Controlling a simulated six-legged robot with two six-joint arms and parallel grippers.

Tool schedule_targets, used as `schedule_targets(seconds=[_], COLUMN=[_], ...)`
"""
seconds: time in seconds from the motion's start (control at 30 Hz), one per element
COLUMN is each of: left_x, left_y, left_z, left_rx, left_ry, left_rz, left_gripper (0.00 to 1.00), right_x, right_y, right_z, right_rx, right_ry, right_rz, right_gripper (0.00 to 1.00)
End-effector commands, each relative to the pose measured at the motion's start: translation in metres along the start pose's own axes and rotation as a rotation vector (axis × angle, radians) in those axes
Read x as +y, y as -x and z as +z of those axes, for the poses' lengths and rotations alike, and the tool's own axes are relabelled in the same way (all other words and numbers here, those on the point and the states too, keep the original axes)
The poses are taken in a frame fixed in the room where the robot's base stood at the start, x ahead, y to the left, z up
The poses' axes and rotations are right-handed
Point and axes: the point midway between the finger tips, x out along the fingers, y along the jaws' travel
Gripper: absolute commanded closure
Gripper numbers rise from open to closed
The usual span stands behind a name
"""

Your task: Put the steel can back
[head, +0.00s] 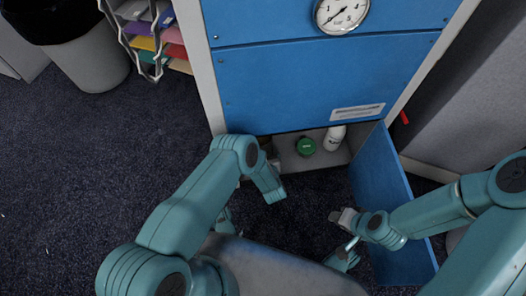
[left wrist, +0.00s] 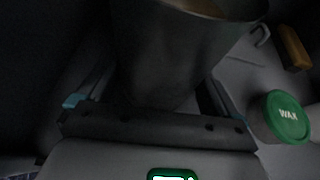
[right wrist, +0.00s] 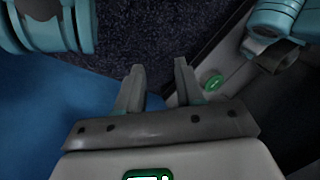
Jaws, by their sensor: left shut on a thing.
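The dark grey steel can (left wrist: 180,50) is between the fingers of my left gripper (left wrist: 155,100), which is shut on it. Its open top shows a brownish inside. In the head view my left wrist is at the left side of the cabinet's low opening and hides the gripper and most or all of the can. My right gripper (right wrist: 160,68) is open and empty. In the head view it (head: 342,216) hangs in front of the opening, left of the open door.
The blue cabinet (head: 310,85) has its blue door (head: 382,185) open on the right. Inside stand a green-lidded wax tin (head: 306,147) and a white bottle (head: 334,138). The left wrist view also shows a yellow-brown block (left wrist: 293,47). A bin (head: 90,62) stands far left.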

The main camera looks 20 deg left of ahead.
Motion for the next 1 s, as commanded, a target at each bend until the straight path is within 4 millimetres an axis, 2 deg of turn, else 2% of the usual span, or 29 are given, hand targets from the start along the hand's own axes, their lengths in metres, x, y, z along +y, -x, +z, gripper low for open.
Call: schedule_targets(seconds=[0.3,0.37,0.8,1.0], left_x=[-0.001,-0.002,-0.004,-0.003], left_y=[0.001,0.007,0.1,0.119], left_z=[0.001,0.003,0.004,0.002], left_rx=[0.001,0.002,0.002,0.001], left_ry=[0.0,-0.002,-0.004,-0.001], left_rz=[0.0,-0.002,-0.003,-0.001], left_gripper=[0.0,0.0,0.0,0.0], right_x=[0.0,-0.001,-0.015,-0.017], right_y=[0.0,0.004,0.046,0.052], right_z=[0.0,0.001,0.023,0.028], right_rx=[0.0,-0.005,-0.102,-0.121], right_ry=[0.0,-0.001,-0.023,-0.027], right_rz=[0.0,0.0,0.003,0.004], right_gripper=[0.63,0.63,0.63,0.63])
